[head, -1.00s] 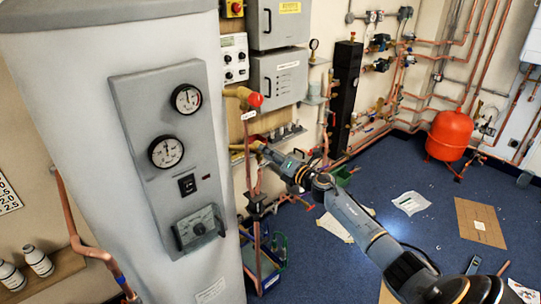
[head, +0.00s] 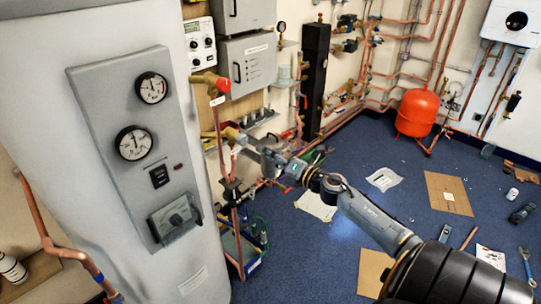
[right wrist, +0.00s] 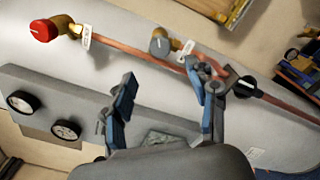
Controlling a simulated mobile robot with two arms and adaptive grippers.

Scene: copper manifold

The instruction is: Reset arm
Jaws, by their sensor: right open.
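The copper manifold pipe stands beside the grey cylinder, with a red-handled brass valve (head: 223,85) at its top and a lower brass valve (head: 228,134). My right gripper (head: 258,148) is just right of the lower valve in the head view. In the right wrist view the right gripper (right wrist: 165,85) is open, its two fingers apart and nothing held between them. A grey-knobbed valve (right wrist: 160,44) lies beyond the gap. The right-hand finger overlaps the copper pipe (right wrist: 130,50) in that view; contact cannot be told. My left gripper is not in view.
The grey cylinder (head: 100,230) with its gauge panel (head: 130,100) fills the left. A tool tray (head: 240,255) sits on the floor below the pipe. A red tank (head: 417,112) and wall pipework stand behind. Cardboard (head: 449,193) and papers lie on the blue floor.

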